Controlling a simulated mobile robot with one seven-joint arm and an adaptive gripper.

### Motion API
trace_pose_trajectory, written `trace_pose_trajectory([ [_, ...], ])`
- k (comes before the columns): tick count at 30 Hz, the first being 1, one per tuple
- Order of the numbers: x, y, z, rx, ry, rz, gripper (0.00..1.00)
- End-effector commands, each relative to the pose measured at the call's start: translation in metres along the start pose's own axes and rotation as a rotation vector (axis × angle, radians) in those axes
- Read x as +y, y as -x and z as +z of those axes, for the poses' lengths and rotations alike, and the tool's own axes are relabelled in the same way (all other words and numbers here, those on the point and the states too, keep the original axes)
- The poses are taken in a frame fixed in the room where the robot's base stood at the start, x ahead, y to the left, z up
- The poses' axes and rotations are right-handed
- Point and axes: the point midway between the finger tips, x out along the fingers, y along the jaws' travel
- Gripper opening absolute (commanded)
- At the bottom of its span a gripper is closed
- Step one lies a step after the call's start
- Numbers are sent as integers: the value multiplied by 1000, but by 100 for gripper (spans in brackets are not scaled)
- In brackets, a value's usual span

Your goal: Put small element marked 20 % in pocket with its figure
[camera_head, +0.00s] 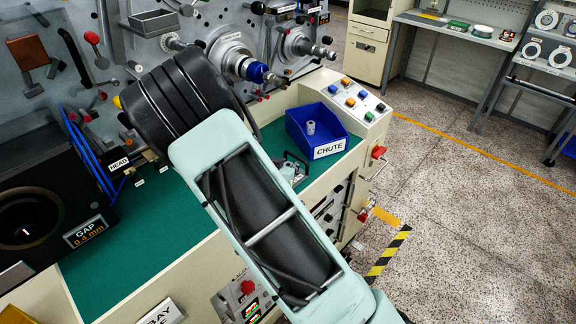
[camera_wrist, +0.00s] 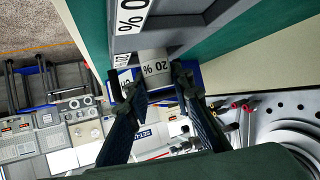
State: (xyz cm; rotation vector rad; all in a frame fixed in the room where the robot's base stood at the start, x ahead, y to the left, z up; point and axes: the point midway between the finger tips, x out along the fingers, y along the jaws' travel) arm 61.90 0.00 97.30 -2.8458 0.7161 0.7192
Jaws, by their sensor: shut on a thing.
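In the wrist view my gripper (camera_wrist: 158,82) is shut on a small pale element (camera_wrist: 155,68) with a white face reading 20 %. The figure appears turned in the picture. Just above it is a grey pocket rack (camera_wrist: 175,22) with large white figure labels, one ending in 0 % (camera_wrist: 131,16). A smaller label (camera_wrist: 123,60) lies left of the held element and is only partly readable. The element is close to the rack's edge; I cannot tell whether they touch. In the head view my arm hides most of the gripper and the rack.
A blue CHUTE bin (camera_head: 297,134) with a small pale cylinder (camera_head: 311,127) inside stands on the green bench top (camera_head: 145,235). A black GAP unit (camera_head: 40,200) stands at the left. Spindles (camera_head: 232,58) project from the back panel. Open floor lies to the right.

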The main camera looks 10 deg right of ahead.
Motion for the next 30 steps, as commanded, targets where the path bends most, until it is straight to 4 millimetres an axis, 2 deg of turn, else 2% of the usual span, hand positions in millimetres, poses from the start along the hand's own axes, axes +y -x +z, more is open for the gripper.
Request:
trace_pose_trajectory([
  [6,0,-2,4,1,0,0,0],
  [7,0,-2,3,1,0,0,23],
  [11,0,-1,2,1,0,0,38],
  [23,0,2,-3,1,0,0,39],
  [26,-2,16,-1,1,0,-3,39],
  [30,-2,46,-1,1,-1,-4,39],
])
